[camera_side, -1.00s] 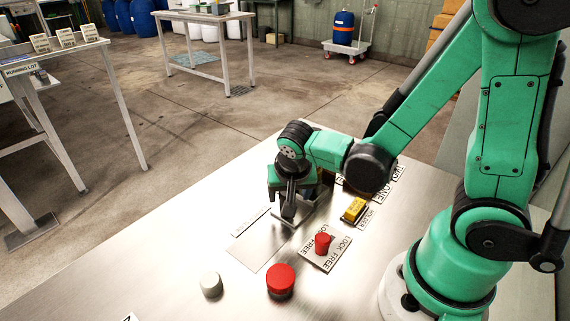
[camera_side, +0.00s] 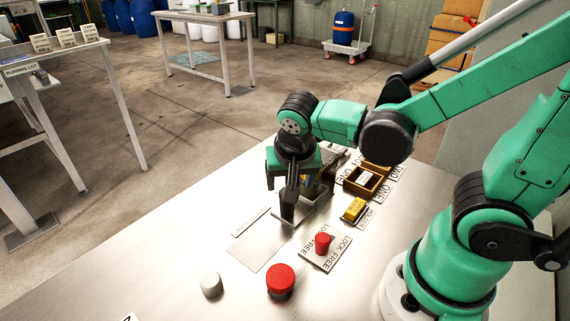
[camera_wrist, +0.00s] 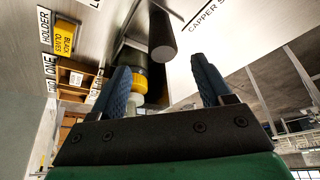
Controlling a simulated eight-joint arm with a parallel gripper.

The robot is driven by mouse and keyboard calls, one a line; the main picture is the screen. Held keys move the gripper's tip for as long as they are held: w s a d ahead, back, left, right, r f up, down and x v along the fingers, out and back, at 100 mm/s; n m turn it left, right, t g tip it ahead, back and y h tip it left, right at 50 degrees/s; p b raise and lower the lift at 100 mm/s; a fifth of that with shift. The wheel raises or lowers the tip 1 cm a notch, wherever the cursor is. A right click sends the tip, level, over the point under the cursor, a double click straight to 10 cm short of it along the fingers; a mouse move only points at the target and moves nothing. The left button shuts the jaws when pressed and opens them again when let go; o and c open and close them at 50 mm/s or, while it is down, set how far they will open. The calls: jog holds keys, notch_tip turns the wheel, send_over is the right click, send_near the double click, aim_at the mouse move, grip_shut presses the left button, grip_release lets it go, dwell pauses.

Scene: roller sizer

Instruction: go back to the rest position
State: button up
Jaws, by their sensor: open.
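My gripper (camera_side: 288,212) points down over the steel table, beside a machine part that it partly hides. In the wrist view my gripper (camera_wrist: 165,75) has its two blue-grey fingers wide apart, open. A yellow and pale round part (camera_wrist: 139,84) shows beyond the left finger, and a dark cylinder (camera_wrist: 162,38) lies beyond the gap. I see nothing clamped between the fingers. My arm is bent over the table, with its forearm raised to the upper right.
A yellow block (camera_side: 354,209) stands by the holder label. A wooden box (camera_side: 364,180) lies behind it. A red knob (camera_side: 322,243) stands on the lock/free plate. A red button (camera_side: 281,280) and a grey knob (camera_side: 211,284) are at the front. The table's left front is clear.

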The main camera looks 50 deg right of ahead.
jog(key=shift+s+r, duration=0.1)
jog(key=shift+r, duration=0.05)
jog(key=r+n+t+y, duration=0.1)
jog(key=n, duration=0.2)
jog(key=r+n+t+y, duration=0.1)
jog(key=r+n, duration=0.1)
jog(key=n, duration=0.1)
jog(key=r+n+t+y, duration=0.1)
jog(key=r+n+t, duration=0.1)
jog(key=n, duration=0.1)
jog(key=shift+s+a+r, duration=0.1)
jog(key=shift+a, duration=0.1)
dwell(1.2)
